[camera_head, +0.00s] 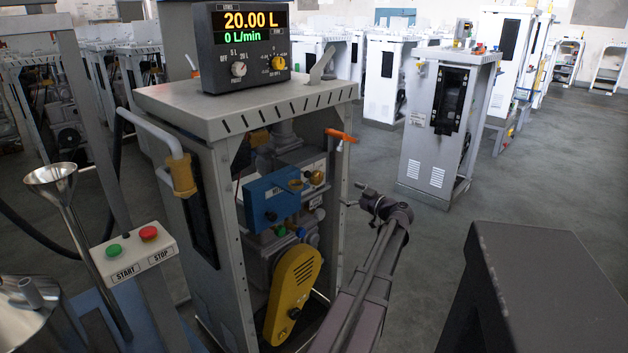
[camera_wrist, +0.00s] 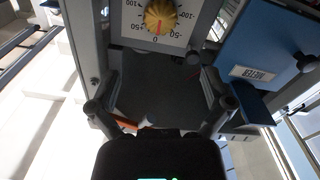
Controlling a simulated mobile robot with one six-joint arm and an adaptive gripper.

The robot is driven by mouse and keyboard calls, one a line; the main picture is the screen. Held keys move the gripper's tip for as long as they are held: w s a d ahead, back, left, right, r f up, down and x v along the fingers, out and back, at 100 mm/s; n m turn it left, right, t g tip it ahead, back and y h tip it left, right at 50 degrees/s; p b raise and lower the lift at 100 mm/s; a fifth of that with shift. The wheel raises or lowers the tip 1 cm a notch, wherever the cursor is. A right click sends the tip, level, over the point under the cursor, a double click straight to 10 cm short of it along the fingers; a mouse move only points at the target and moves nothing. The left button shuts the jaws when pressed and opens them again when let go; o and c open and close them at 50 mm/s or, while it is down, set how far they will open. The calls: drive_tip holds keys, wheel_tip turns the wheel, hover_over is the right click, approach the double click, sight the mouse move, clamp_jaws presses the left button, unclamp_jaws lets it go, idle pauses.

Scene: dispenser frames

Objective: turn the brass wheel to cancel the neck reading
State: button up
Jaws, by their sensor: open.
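The brass wheel (camera_wrist: 160,16) sits on a white scale plate (camera_wrist: 139,12) at the top of the wrist view. The plate has numbers around the wheel, with 0 below it; a red mark on the wheel points down toward the 0. In the head view the brass wheel (camera_head: 316,177) is small, on the plate inside the dispenser frame. My gripper (camera_head: 366,203) is outside the frame, to the right of the wheel. In the wrist view my gripper (camera_wrist: 160,104) has its fingers wide apart, with nothing between them; the wheel is beyond them. The display (camera_head: 248,43) reads 20.00 L and 0 L/min.
A blue meter box (camera_head: 273,198) is beside the plate; it also shows in the wrist view (camera_wrist: 252,62). An orange lever (camera_head: 340,136) sticks out above. A yellow guard (camera_head: 293,294) is below. The frame's front post (camera_head: 337,220) stands between wheel and gripper.

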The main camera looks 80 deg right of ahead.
sight(320, 179)
drive_tip(key=shift+w, duration=0.15)
drive_tip(key=shift+x, duration=6.8)
drive_tip(key=c, duration=1)
